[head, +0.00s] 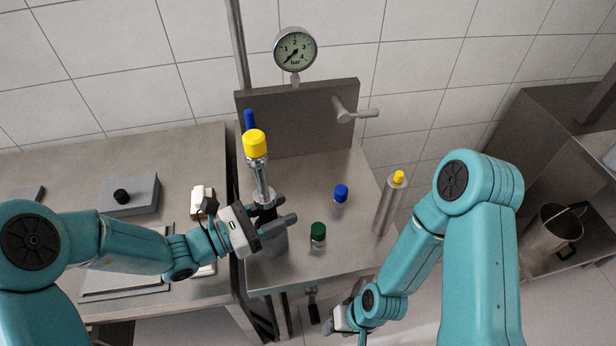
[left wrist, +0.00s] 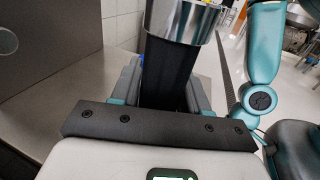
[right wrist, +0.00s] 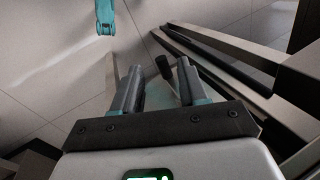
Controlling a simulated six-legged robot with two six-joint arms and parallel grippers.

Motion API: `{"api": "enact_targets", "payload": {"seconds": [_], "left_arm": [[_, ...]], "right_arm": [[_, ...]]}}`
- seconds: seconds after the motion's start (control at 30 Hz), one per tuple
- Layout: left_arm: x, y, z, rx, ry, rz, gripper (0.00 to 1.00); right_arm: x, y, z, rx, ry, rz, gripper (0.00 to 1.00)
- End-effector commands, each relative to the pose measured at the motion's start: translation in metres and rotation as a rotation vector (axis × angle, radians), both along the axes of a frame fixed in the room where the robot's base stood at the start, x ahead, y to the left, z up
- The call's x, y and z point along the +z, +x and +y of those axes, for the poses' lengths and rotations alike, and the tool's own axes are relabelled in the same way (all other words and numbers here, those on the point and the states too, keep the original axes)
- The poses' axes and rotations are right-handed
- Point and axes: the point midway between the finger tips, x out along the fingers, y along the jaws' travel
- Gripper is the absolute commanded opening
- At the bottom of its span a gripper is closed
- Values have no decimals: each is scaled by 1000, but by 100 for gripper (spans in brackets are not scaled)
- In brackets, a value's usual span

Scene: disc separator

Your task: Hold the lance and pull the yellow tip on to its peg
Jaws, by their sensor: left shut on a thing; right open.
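The lance (head: 263,182) has a steel upper part and a black handle; it stands nearly upright over the steel bench. The yellow tip (head: 255,143) sits at its top end. My left gripper (head: 284,226) is shut on the lance's black handle, which also shows between its fingers in the left wrist view (left wrist: 168,75). A yellow-topped peg (head: 398,177) stands on a slim steel post (head: 386,208) at the bench's right edge. My right gripper (right wrist: 156,82) is open and empty, low in front of the bench; its fingers are mostly hidden in the head view.
A blue tip (head: 341,192) and a green tip (head: 318,232) stand on the bench (head: 350,245). Behind are a steel back panel (head: 300,120) with a lever (head: 357,113) and a pressure gauge (head: 295,50). A grey holder (head: 273,243) is below the left gripper.

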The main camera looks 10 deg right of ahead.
Motion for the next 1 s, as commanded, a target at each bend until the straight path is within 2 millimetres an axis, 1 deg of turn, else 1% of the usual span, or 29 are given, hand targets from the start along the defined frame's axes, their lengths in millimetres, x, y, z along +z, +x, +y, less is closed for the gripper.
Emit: {"api": "enact_targets", "payload": {"seconds": [0.03, 0.07, 0.1, 0.13, 0.27, 0.37, 0.47, 0.5, 0.57, 0.67, 0.7, 0.77, 0.8, 0.87, 0.9, 0.97, 1.0], "left_arm": [[-2, 0, 0, -1, 2, 3, 0], [-2, 0, 0, -1, 2, 3, 0], [-2, 0, 0, -1, 3, 3, 0], [-2, 0, 0, -1, 3, 3, 0], [-2, -1, 0, -1, 3, 3, 0], [-2, -1, 0, -1, 4, 4, 0], [-2, -1, 0, -1, 4, 4, 0], [-3, -1, 0, -1, 4, 4, 0], [-3, -1, 0, -1, 5, 5, 0], [-3, -1, 0, -1, 5, 5, 0], [-3, -1, 0, -1, 4, 6, 0], [-3, -1, 0, -1, 4, 6, 0], [-3, -1, 0, -1, 5, 6, 0], [-3, -1, 0, -1, 5, 6, 0], [-3, -1, 0, -1, 5, 6, 0], [-3, -1, 0, -1, 5, 6, 0], [-4, -1, 0, -1, 5, 6, 0]], "right_arm": [[0, 0, 0, 0, 0, 0, 43], [0, 0, 0, 0, 0, 0, 46], [0, 0, 0, 0, 0, 1, 59], [0, 0, 1, 1, 1, 3, 66], [8, -3, 11, 30, 18, 51, 66], [24, -12, 26, 76, 21, 147, 66], [45, -24, 35, 137, -27, 268, 66], [55, -25, 37, 161, -63, 307, 66], [72, -20, 38, 194, -131, 345, 66], [108, 6, 44, 234, -257, 341, 66], [126, 19, 48, 242, -308, 325, 66], [154, 36, 54, 249, -378, 296, 66], [173, 45, 58, 247, -423, 276, 66], [204, 55, 64, 238, -486, 244, 66], [225, 61, 68, 228, -525, 220, 66], [257, 67, 74, 210, -575, 181, 66], [278, 71, 77, 197, -601, 153, 66]]}}
